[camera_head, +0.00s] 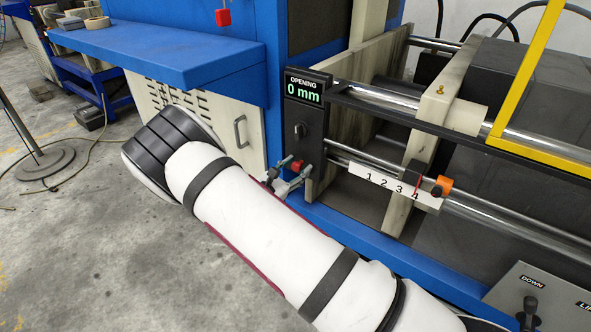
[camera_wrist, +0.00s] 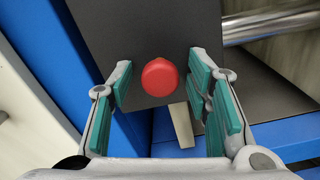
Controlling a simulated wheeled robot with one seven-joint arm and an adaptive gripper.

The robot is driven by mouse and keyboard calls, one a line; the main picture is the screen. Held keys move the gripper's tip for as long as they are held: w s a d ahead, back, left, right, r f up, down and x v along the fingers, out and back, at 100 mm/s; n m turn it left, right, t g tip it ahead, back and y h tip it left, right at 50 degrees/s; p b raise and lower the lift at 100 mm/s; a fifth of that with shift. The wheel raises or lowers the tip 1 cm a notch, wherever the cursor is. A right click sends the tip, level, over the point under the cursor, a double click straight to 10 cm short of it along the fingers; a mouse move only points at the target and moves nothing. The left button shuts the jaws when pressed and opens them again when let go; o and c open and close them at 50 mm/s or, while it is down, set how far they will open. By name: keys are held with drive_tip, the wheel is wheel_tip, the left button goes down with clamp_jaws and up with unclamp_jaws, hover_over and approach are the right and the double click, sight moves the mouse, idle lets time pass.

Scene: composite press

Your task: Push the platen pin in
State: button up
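A red round knob (camera_head: 297,165) stands out low on the dark front panel (camera_head: 305,115) of the press. It also shows in the wrist view (camera_wrist: 160,77). My gripper (camera_head: 290,172) is at this knob. In the wrist view my gripper (camera_wrist: 160,64) is open, with its green-padded fingers spread to the left and right of the knob and a gap on each side. A small brass pin (camera_head: 440,90) stands on a cream plate (camera_head: 436,112) to the right, well away from my gripper. No label shows which of these is the platen pin.
A display (camera_head: 304,91) reads OPENING 0 mm. A rotary switch (camera_head: 300,130) is above the red knob. A scale marked 1 to 4 (camera_head: 385,186) and an orange knob (camera_head: 443,186) lie to the right. A blue shelf (camera_head: 190,55) is at the upper left. A yellow guard frame (camera_head: 530,70) is at the right.

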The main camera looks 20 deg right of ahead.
drive_tip(key=v, duration=1.2)
idle(0.4)
drive_tip(key=s+d+r+m+g+y, duration=0.2)
drive_tip(key=s+d+r+m+g, duration=0.45)
drive_tip(key=s+r, duration=0.25)
drive_tip(key=s+d+r+m+g+y, duration=0.2)
drive_tip(key=s+d+r+m+g, duration=0.5)
drive_tip(key=s+r, duration=0.25)
drive_tip(key=s+a+r+m+t+y, duration=0.1)
drive_tip(key=s+a+r+m+y, duration=0.15)
drive_tip(key=s, duration=0.55)
drive_tip(key=s+a+r+m+t+y, duration=0.1)
drive_tip(key=s+m+y, duration=0.25)
drive_tip(key=s, duration=0.45)
drive_tip(key=s+a+r+m+t+y, duration=0.1)
drive_tip(key=s+a+r+m+y, duration=0.2)
drive_tip(key=s, duration=0.5)
wheel_tip(320, 180, up, 25)
drive_tip(key=t+y+p, duration=0.1)
drive_tip(key=t+p, duration=0.3)
drive_tip(key=p, duration=2)
drive_tip(key=shift+d+y, duration=0.25)
drive_tip(key=shift+y, duration=0.05)
